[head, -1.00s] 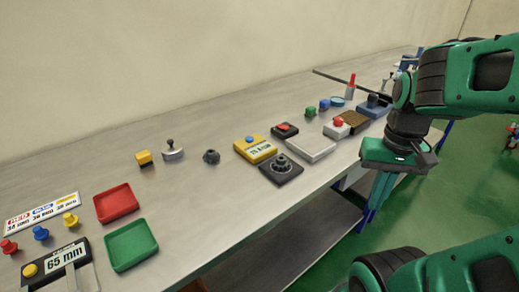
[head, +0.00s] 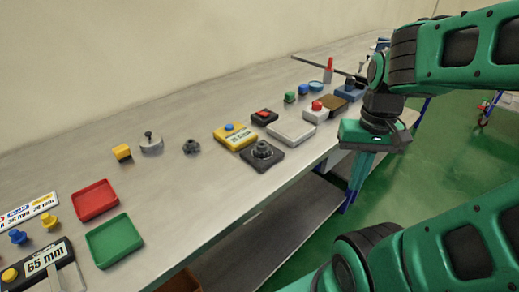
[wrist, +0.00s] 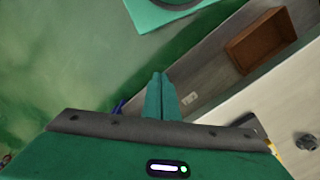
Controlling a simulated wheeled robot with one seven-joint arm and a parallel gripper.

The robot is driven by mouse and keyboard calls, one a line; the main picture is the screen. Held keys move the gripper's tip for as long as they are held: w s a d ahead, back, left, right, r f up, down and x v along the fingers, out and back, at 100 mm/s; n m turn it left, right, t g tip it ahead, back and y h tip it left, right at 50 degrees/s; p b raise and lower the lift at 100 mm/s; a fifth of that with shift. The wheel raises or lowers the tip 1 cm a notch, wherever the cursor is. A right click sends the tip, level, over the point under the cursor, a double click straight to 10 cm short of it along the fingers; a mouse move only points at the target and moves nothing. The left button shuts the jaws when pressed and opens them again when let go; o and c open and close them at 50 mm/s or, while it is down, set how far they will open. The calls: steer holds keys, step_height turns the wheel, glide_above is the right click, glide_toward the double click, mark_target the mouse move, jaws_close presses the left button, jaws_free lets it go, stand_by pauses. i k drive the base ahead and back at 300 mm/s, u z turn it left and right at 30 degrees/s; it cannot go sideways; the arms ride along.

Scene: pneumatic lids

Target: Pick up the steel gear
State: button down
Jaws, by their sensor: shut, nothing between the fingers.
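A small dark grey gear (head: 191,147) lies loose on the bench, right of a round metal weight with a knob. A second dark gear-like part (head: 263,150) sits on a square black base near the bench's front edge. I cannot tell for certain which is the steel gear. My gripper (head: 357,188) points down beyond the bench's front edge, to the right of both and apart from them. Its fingers are together and empty, as the wrist view (wrist: 160,75) also shows. A dark toothed part (wrist: 307,142) shows at the wrist view's right edge.
Red (head: 95,200) and green (head: 114,241) trays lie at left. A brown bin (wrist: 262,40) sits below the bench.

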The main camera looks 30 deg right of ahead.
mark_target(262, 148)
steer(key=z, duration=0.45)
steer(key=k, duration=1.1)
steer(key=z, duration=0.75)
steer(key=i, duration=0.65)
steer(key=u, duration=0.15)
